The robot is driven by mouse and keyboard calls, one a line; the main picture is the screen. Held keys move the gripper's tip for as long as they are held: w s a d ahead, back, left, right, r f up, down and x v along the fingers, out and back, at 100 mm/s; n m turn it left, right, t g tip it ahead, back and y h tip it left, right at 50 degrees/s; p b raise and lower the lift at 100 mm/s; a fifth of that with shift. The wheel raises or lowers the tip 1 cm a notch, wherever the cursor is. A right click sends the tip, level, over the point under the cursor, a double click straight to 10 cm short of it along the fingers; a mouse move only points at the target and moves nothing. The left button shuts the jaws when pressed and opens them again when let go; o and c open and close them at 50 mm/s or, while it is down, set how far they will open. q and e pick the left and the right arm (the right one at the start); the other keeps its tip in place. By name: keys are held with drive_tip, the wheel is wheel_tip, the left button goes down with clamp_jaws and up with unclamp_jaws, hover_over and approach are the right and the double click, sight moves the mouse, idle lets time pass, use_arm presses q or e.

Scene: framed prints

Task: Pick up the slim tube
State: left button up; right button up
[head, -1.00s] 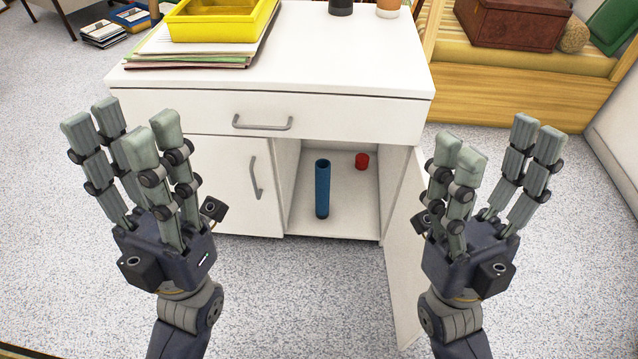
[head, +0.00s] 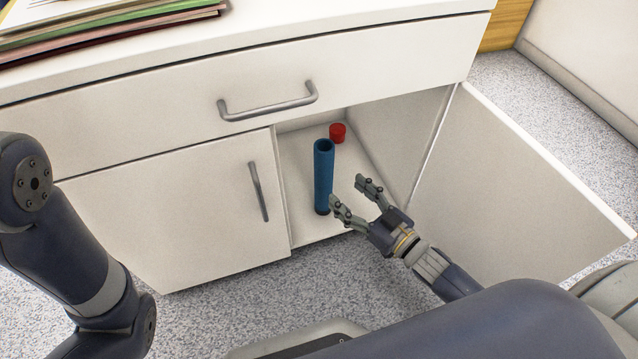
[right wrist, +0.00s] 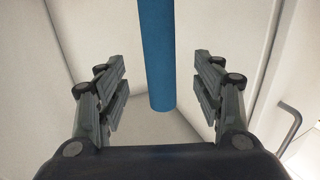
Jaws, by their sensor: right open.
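The slim tube (head: 323,178) is blue, hollow at the top, and stands upright on the floor of the open cabinet compartment. My right gripper (head: 347,196) is open just to the right of the tube, at the front of the compartment, with its fingers toward it. In the right wrist view the tube (right wrist: 157,55) shows centrally, beyond and between the spread fingers of the right gripper (right wrist: 160,93), with nothing gripped. My left gripper is out of the head view; only part of my left arm shows at the left.
A small red cylinder (head: 338,132) sits farther back in the compartment. The open cabinet door (head: 530,185) is right of my right arm. A closed door (head: 170,215) is left of the opening, and a drawer (head: 350,80) is above it. Folders (head: 90,30) lie on top.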

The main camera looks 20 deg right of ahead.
sight(331, 178)
drive_tip(key=b+x, duration=0.1)
drive_tip(key=x, duration=0.3)
drive_tip(key=shift+w+a+b, duration=0.1)
drive_tip(key=shift+w+b, duration=0.05)
drive_tip(key=shift+b, duration=0.25)
drive_tip(key=b+x, duration=0.4)
drive_tip(key=shift+w+f, duration=0.2)
drive_tip(key=shift+w, duration=0.05)
drive_tip(key=shift+w+a+r+b, duration=0.1)
drive_tip(key=shift+w+a+b, duration=0.05)
drive_tip(key=shift+w+b, duration=0.2)
drive_tip(key=shift+r, duration=0.1)
drive_tip(key=c, duration=1.3)
